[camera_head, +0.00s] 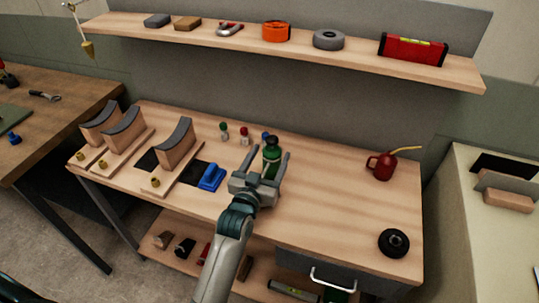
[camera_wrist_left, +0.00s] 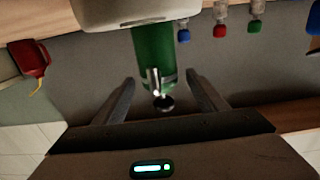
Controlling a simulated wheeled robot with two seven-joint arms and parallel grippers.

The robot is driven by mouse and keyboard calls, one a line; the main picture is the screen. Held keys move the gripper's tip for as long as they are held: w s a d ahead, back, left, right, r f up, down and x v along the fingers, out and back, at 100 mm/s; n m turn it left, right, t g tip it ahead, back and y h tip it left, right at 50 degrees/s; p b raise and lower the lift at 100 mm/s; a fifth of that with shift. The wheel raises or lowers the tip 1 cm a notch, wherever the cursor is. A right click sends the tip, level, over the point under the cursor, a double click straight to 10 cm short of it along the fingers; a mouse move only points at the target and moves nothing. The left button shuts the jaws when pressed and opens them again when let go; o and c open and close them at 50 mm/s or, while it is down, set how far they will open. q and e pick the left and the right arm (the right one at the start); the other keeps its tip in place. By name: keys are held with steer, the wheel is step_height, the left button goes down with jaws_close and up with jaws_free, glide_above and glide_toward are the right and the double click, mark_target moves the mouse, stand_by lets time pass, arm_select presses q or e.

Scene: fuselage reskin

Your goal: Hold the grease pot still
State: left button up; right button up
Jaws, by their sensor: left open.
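My left gripper (camera_head: 268,157) is open, one finger on each side of the pot in the picture, with gaps on both sides. In the left wrist view the left gripper (camera_wrist_left: 160,77) holds nothing. My right gripper is not in view.
Several small capped bottles (camera_head: 244,136) stand left of the pot. A blue tool (camera_head: 211,177) and wooden blocks with curved grey tops (camera_head: 175,143) lie farther left. A red oil can (camera_head: 382,165) and a black round object (camera_head: 394,242) are right. A loaded shelf (camera_head: 360,55) runs above.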

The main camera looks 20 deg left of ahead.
arm_select(q)
steer(key=shift+w, duration=0.15)
steer(key=c, duration=1.5)
